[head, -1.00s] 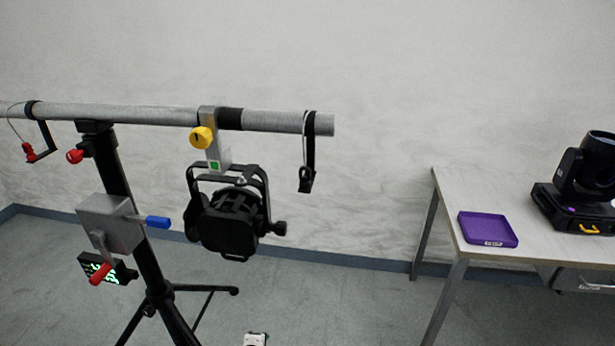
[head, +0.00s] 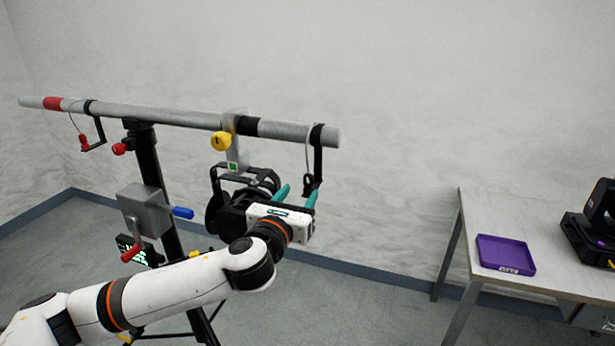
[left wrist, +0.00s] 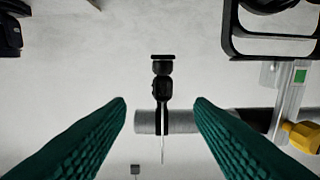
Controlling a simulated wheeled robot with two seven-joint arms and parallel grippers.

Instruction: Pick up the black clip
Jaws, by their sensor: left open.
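The black clip (head: 318,160) hangs from the right end of the grey bar (head: 285,131) in the head view. It also shows in the left wrist view (left wrist: 162,82), centred between my fingers, with the bar end behind it. My left gripper (head: 297,194) has teal fingers and is open and empty. Its fingertips are just below and beside the clip's lower end in the head view. In the left wrist view the fingers lie on either side of the clip, apart from it. How far the clip is beyond the fingertips is hard to tell. My right gripper is not in view.
A black par can (head: 228,212) hangs from the bar left of my gripper, under a clamp with a yellow knob (head: 220,141). A black stand carries the bar. A table at right holds a purple tray (head: 506,254) and a black moving-head light (head: 592,232).

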